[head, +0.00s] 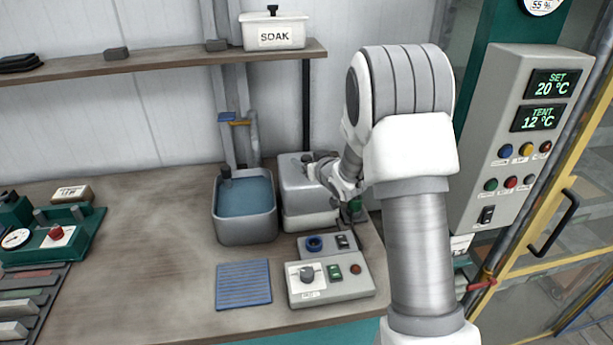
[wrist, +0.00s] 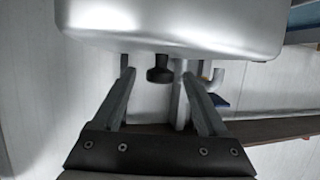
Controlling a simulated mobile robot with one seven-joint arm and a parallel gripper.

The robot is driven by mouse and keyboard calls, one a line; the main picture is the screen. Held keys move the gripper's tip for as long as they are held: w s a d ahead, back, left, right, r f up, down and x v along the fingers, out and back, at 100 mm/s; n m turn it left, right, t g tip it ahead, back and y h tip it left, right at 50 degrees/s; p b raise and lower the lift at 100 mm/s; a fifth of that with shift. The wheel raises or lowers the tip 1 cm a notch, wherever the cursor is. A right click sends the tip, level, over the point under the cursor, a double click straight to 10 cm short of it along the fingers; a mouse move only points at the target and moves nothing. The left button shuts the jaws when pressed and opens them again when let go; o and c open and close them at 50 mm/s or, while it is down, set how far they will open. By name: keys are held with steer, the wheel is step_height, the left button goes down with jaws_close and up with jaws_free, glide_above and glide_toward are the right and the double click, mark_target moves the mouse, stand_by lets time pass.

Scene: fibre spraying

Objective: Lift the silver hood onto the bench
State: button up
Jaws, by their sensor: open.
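The silver hood (head: 298,183) sits on a white base (head: 312,221) at the back of the bench (head: 150,235), just right of the water basin. My gripper (head: 318,165) is at the hood's top, partly hidden by my arm. In the wrist view the hood (wrist: 175,25) fills the top of the picture, with its black knob (wrist: 160,70) pointing down. The open fingers of my gripper (wrist: 160,75) stand on either side of the knob, with a gap on both sides.
The grey basin (head: 245,228) of blue water stands close left of the hood. A control box (head: 330,283) and a blue ribbed mat (head: 243,285) lie in front. A shelf (head: 160,63) runs above. The bench's left middle is clear.

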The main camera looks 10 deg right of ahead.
steer(key=shift+c, duration=0.3)
jaws_close()
stand_by(1.2)
